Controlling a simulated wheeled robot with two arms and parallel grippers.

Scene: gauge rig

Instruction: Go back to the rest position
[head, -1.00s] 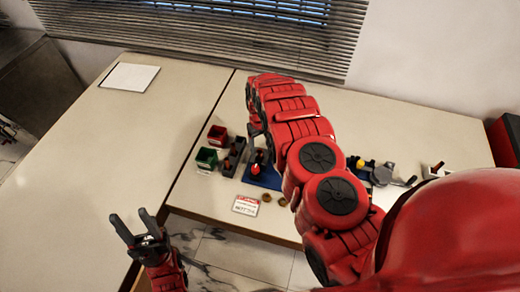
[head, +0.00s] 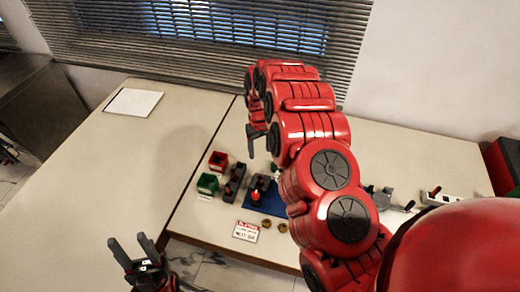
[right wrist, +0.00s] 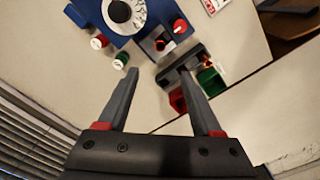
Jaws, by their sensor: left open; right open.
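My right gripper (head: 263,141) is in the air at the end of the raised red right arm, open and empty. It also shows in the right wrist view (right wrist: 158,72), its two dark fingers spread above the table. My left gripper (head: 130,246) is open and empty at the lower left, off the table's front edge. The blue gauge rig (head: 268,203) stands on the table in front of the right arm, partly hidden by it. The right wrist view shows its blue base with a white dial (right wrist: 122,12) and a red knob (right wrist: 180,26).
A red bin (head: 218,160), a green bin (head: 207,184) and a dark rack (head: 233,185) stand left of the rig. A sign (head: 246,230) and brass rings (head: 267,223) lie in front. A white sheet (head: 133,101) lies on the clear left table. Window blinds (head: 200,40) hang behind.

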